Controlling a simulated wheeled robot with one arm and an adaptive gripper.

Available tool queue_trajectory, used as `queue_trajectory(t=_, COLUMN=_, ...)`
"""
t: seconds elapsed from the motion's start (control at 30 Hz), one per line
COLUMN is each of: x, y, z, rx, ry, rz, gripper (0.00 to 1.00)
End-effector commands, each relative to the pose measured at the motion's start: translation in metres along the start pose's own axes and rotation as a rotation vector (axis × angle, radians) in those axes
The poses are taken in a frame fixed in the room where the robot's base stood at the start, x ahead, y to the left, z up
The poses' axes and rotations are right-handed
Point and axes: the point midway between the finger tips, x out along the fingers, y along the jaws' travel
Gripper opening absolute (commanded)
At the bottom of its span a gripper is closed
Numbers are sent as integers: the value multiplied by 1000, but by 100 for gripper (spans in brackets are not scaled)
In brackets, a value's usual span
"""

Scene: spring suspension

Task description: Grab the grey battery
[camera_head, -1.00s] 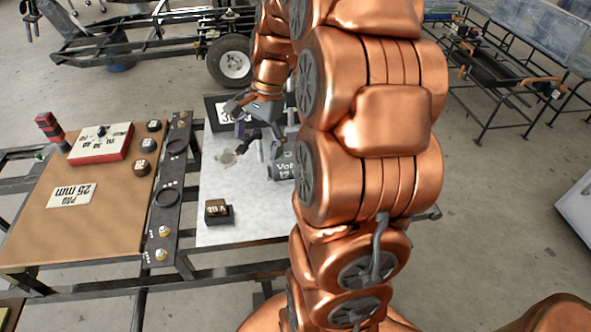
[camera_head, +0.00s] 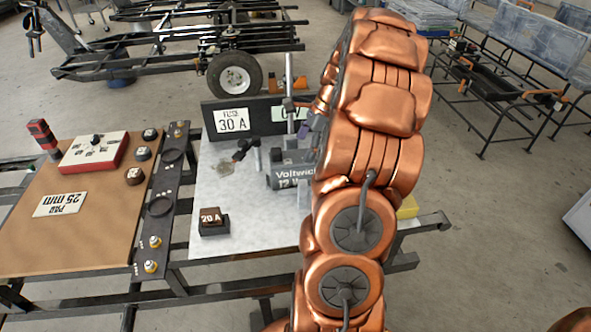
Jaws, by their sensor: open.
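The grey battery (camera_head: 290,178), a grey cylinder-like block lettered "Voltwich 12 V", lies on the pale tabletop (camera_head: 215,180). Its right end is close to, and partly hidden behind, my copper arm. My gripper (camera_head: 310,130) shows only in part at the left edge of the arm, a little above and to the right of the battery in the picture. It is open. Its fingertips are mostly hidden, and I cannot tell whether they touch the battery. I see nothing held.
A "30 A" sign (camera_head: 232,121) on a black panel stands behind the battery. Small dark posts (camera_head: 241,151) stand left of it. A "20 A" block (camera_head: 212,221) sits at the front. A brown board (camera_head: 90,235) holds a red-based box (camera_head: 94,151). A yellow item (camera_head: 407,207) lies right of my arm.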

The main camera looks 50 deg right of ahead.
Motion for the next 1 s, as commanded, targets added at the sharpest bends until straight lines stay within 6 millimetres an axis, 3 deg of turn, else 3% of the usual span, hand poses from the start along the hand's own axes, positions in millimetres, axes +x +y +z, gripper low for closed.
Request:
queue_trajectory(t=0.4, x=48, y=3, z=7, rx=-1, ry=-1, rz=2, gripper=97)
queue_trajectory(t=0.63, x=49, y=2, z=7, rx=-2, ry=0, rz=1, gripper=97)
queue_trajectory(t=1.0, x=49, y=2, z=7, rx=-2, ry=0, rz=1, gripper=59)
